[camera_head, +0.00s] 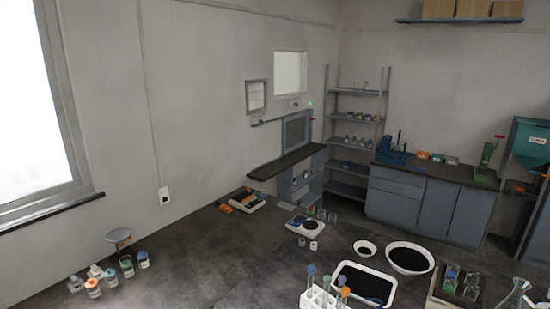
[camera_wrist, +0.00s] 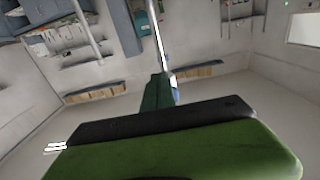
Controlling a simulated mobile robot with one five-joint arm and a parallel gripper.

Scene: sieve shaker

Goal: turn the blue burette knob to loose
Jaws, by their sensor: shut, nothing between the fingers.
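I cannot make out a burette or a blue knob for certain in either view. In the wrist view a thin pale rod (camera_wrist: 159,35) runs down from the top edge to just behind my gripper (camera_wrist: 160,82). Whether this rod belongs to a burette I cannot tell, nor whether it touches my gripper. My gripper is green and dark, shut, with nothing seen between its fingers. It is not in the head view.
In the head view, a white-rimmed tray (camera_head: 338,275), a test tube rack (camera_head: 316,298), bowls and a glass flask (camera_head: 515,294) crowd the front right of the dark worktop. Capped jars (camera_head: 93,288) stand front left. Shelves (camera_head: 355,119) stand at the back.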

